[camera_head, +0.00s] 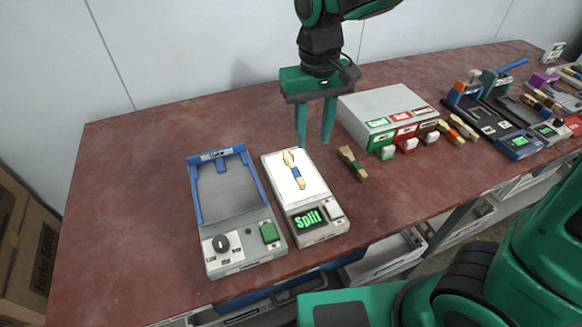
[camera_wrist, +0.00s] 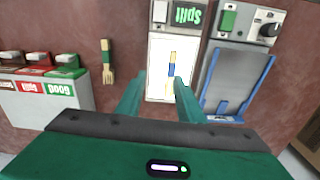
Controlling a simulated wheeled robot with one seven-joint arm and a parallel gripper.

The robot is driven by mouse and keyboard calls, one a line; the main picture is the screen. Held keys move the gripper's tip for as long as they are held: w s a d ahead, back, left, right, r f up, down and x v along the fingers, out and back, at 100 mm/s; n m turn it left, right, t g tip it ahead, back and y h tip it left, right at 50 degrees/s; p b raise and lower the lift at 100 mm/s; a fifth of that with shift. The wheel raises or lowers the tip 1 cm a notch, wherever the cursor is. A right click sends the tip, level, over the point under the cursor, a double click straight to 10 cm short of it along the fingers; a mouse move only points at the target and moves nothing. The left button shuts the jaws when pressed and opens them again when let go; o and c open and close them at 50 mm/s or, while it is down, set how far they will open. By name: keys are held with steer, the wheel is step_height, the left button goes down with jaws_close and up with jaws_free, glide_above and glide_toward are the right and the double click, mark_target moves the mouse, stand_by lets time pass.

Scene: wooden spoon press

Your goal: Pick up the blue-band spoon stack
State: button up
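The blue-band spoon stack (camera_head: 297,172) lies on the lit white plate of a grey scale (camera_head: 325,232). It is pale wood with a blue band around its middle. The wrist view also shows the stack (camera_wrist: 172,62), just beyond and between my fingertips. The scale's display reads "Split" in green. My gripper (camera_head: 314,142) is open and empty, fingers pointing down, and appears to be above the back right edge of the scale. It also shows in the wrist view (camera_wrist: 160,80). My fingers appear apart from the stack.
A blue-framed device (camera_head: 232,232) with a knob stands left of the scale. Another stack (camera_head: 352,163) with a dark green band lies on the table to the right. A grey box (camera_head: 375,100) with three labelled fronts stands behind it. More devices and stacks fill the far right.

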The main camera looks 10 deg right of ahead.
steer(key=a, duration=0.3)
glide_above(297, 172)
steer(key=shift+n, duration=0.3)
steer(key=f, duration=0.5)
steer(key=shift+s, duration=0.3)
steer(key=shift+w+f, duration=0.2)
steer(key=shift+f, duration=1.35)
steer(key=shift+w+f, duration=0.15)
steer(key=shift+f, duration=1.35)
jaws_close()
